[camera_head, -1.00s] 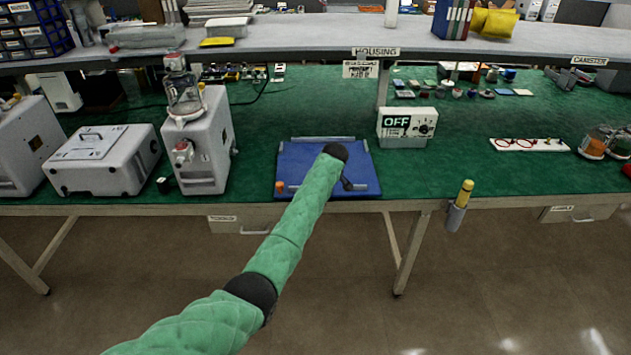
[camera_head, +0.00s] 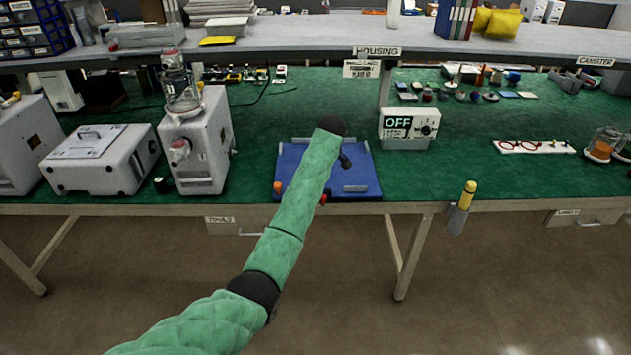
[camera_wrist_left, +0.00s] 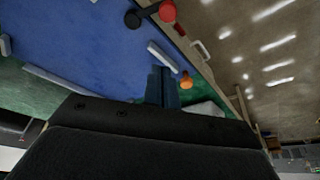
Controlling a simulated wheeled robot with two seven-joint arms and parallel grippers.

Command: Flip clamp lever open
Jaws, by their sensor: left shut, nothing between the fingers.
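The blue plate (camera_head: 362,178) lies on the green bench at the front edge, with grey bars along its sides. A red knob (camera_head: 323,198) shows at its front, beside my forearm. In the left wrist view the red knob (camera_wrist_left: 167,11) sits on a short black lever (camera_wrist_left: 150,12), which looks like the clamp lever. An orange knob (camera_head: 278,187) is at the plate's front left corner; it also shows in the left wrist view (camera_wrist_left: 186,80). My left gripper (camera_head: 346,161) is over the plate, its fingers (camera_wrist_left: 163,84) shut and empty, apart from the red knob. My forearm hides the plate's middle. My right gripper is out of view.
A white pump housing (camera_head: 200,145) with a glass canister stands left of the plate. A box reading OFF (camera_head: 408,123) stands behind right. A yellow-handled tool (camera_head: 467,195) hangs at the bench's front edge.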

